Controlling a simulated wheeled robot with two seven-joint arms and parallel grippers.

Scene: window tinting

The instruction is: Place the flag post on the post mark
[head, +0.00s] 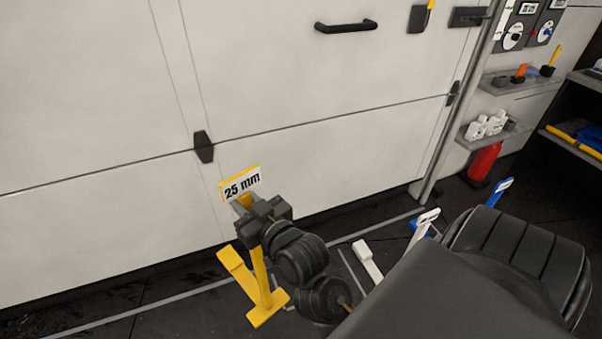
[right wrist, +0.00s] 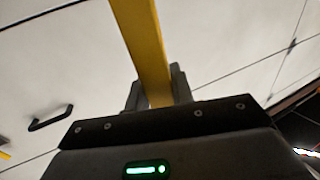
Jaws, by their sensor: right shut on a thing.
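The yellow flag post (head: 261,275) carries a white "25 mm" flag with a yellow edge and has yellow foot pieces at its lower end. My right gripper (head: 250,206) is shut around the post just under the flag. The post leans slightly, low in front of the white garage door. In the right wrist view the yellow post (right wrist: 143,50) runs up from between the fingers (right wrist: 155,92). I cannot tell whether its foot touches the floor. Grey lines (head: 355,272) lie on the dark floor to the right of the foot; I cannot tell whether they are the post mark. My left gripper is not in view.
The garage door (head: 100,120) fills the back. White pieces (head: 368,262) and a blue-tipped one (head: 500,190) stand or lie at right. A red cylinder (head: 485,161) stands under a shelf (head: 495,134) of white bottles. Dark floor is clear at lower left.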

